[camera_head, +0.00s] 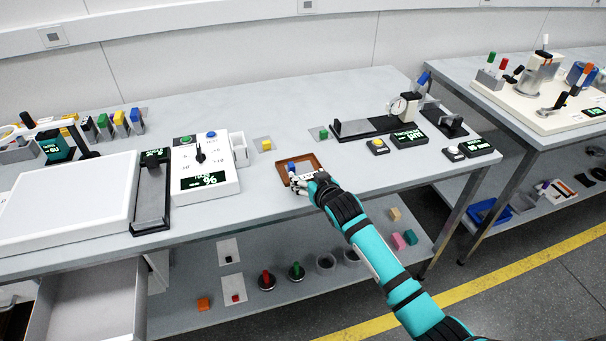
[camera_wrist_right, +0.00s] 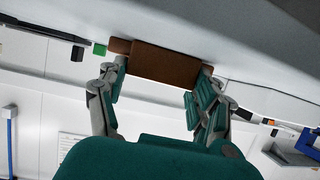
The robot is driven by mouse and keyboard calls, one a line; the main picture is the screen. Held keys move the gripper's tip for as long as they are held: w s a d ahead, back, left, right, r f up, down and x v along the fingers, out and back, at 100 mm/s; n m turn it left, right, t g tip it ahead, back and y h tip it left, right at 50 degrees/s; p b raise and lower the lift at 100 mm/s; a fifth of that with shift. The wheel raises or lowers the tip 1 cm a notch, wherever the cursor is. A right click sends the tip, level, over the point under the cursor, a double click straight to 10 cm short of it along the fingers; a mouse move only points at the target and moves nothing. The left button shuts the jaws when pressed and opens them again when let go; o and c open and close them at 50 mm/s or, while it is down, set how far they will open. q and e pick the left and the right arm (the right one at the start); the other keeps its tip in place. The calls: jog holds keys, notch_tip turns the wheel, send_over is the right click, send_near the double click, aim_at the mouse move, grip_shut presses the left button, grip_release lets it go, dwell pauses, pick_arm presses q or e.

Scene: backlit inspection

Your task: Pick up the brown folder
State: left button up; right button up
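The brown folder (camera_head: 312,160) looks like a shallow brown tray lying flat on the long grey table. A small blue piece (camera_head: 291,167) shows over it, beside my fingers. My right gripper (camera_head: 298,184) is low at the folder's front edge and hides part of it. In the right wrist view the brown folder (camera_wrist_right: 165,64) spans the gap between the spread fingertips of my right gripper (camera_wrist_right: 160,78). The fingers are wide apart; I cannot tell whether they touch its sides. My left gripper is not in view.
A white box with a dial (camera_head: 207,181) stands left of the folder, with a yellow block (camera_head: 266,145) between them. A green block (camera_head: 323,133) and a black fixture (camera_head: 365,128) stand behind and right. An open drawer (camera_head: 85,300) is at lower left.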

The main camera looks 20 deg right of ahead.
jog(key=c, duration=0.5)
jog(key=shift+r, duration=0.1)
jog(key=shift+c, duration=0.2)
